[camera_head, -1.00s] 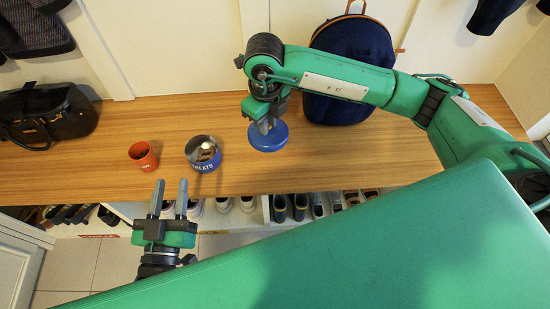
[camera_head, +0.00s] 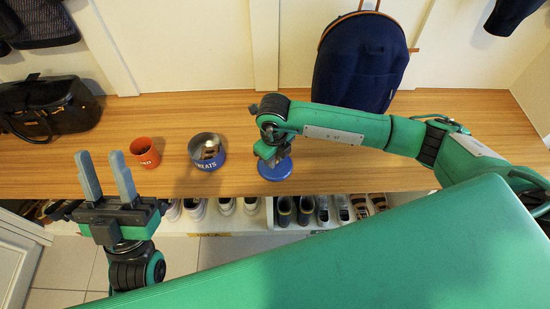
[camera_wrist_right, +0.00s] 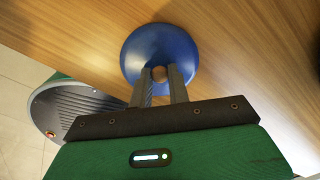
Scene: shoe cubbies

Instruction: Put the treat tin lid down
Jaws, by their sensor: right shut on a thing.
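The treat tin lid (camera_head: 275,170) is a round blue disc at the bench top, right of the tin. It also shows in the right wrist view (camera_wrist_right: 160,52), with a small brown knob at its middle. My right gripper (camera_head: 270,158) is over the lid, its fingers shut on the knob. I cannot tell if the lid touches the wood. The blue treat tin (camera_head: 208,163) stands open on the bench with brown treats inside. My left gripper (camera_head: 104,172) is open and empty in front of the bench, near the orange cup.
An orange cup (camera_head: 145,153) stands left of the tin. A black bag (camera_head: 45,108) is at the bench's left end and a navy backpack (camera_head: 358,62) at the back wall. Shoes (camera_head: 305,210) fill the cubbies below. The bench (camera_head: 420,178) is clear right of the lid.

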